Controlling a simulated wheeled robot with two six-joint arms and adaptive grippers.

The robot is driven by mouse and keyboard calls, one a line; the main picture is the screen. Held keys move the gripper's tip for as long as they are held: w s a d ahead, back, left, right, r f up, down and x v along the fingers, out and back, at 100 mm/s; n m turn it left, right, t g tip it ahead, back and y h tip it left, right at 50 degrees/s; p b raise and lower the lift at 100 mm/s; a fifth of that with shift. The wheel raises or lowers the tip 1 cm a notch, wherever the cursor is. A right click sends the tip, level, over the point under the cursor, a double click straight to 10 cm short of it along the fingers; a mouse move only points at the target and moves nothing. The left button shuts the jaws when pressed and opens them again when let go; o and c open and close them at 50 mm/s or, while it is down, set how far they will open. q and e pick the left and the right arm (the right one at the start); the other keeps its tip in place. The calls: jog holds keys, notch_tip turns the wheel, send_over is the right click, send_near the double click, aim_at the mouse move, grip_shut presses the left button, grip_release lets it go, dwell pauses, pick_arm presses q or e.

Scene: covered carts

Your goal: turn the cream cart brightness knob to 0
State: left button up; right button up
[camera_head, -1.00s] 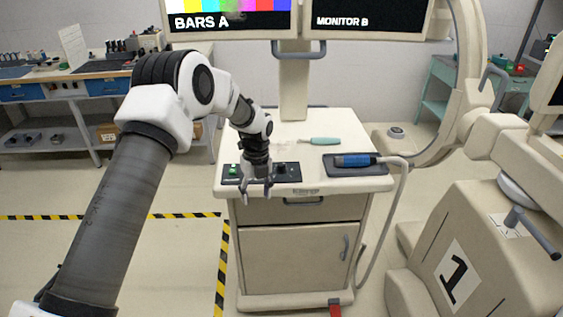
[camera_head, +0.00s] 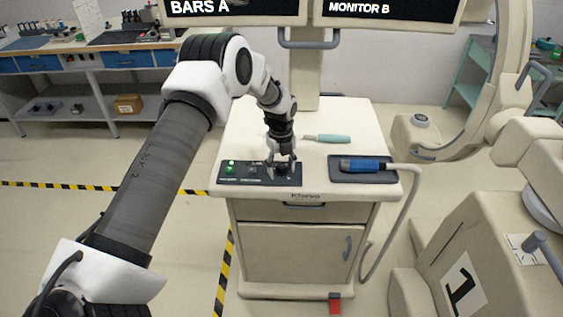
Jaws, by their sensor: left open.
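The cream cart (camera_head: 300,262) stands in the middle, with a drawer and a door on its front. A black control panel (camera_head: 240,181) lies on the left of its top, with a lit green button (camera_head: 231,164) at its left end. My left gripper (camera_head: 281,174) comes down from above over the right end of this panel, its fingers open. Dark knob parts show at the fingertips, but the gripper partly hides them, so I cannot tell the brightness knob's setting or whether the fingers touch it. My right gripper is not in view.
A blue-handled probe (camera_head: 361,164) lies on a dark tray at the cart top's right, its cable hanging down the side. A teal-handled tool (camera_head: 330,138) lies behind. Two monitors (camera_head: 390,14) stand above. A large cream machine (camera_head: 480,265) stands at right.

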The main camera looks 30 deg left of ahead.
pick_arm(q)
jog(key=shift+w+f, duration=0.3)
jog(key=shift+w, duration=0.1)
jog(key=shift+s+r, duration=0.35)
jog(key=shift+s, duration=0.1)
jog(key=c, duration=0.8)
jog(key=shift+d, duration=0.1)
grip_shut()
